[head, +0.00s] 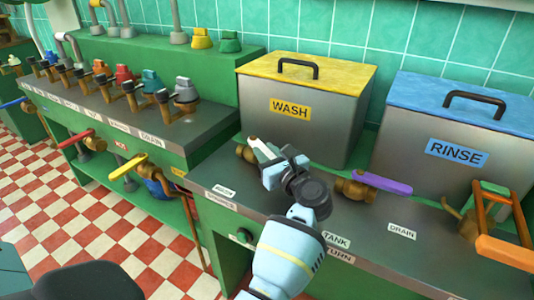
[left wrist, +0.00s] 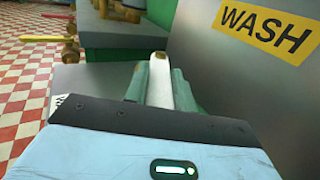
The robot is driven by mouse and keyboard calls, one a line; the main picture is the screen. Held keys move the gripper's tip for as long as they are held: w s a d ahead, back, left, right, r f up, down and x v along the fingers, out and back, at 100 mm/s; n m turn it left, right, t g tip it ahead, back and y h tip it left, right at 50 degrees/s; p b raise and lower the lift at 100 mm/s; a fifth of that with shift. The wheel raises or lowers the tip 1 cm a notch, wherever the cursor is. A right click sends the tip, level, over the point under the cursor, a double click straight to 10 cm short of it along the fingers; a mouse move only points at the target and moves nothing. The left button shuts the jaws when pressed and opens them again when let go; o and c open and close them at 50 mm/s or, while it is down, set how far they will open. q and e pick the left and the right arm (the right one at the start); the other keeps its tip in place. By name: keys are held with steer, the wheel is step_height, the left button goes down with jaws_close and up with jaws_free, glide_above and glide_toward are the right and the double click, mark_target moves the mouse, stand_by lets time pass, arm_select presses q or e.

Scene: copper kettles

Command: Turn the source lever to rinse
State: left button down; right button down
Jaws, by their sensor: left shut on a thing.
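A white lever (head: 257,145) sits on a brass valve (head: 244,153) on the steel counter, in front of the yellow-lidded WASH tank (head: 296,118). My left gripper (head: 267,160) is shut on this lever. In the left wrist view the lever (left wrist: 158,82) stands out between the two grey-green fingers. The lever's near part is hidden by the gripper. Small white labels (head: 222,191) lie on the counter front left of the gripper, too small to read surely. The blue-lidded RINSE tank (head: 448,140) stands to the right. My right gripper is not in view.
A purple lever on a brass valve (head: 378,182) is right of my gripper, near labels TANK (head: 337,241) and DRAIN (head: 402,231). An orange frame (head: 503,252) stands at the far right.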

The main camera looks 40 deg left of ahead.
arm_select(q)
steer(key=c, duration=1.2)
jaws_free()
steer(key=shift+o, duration=0.2)
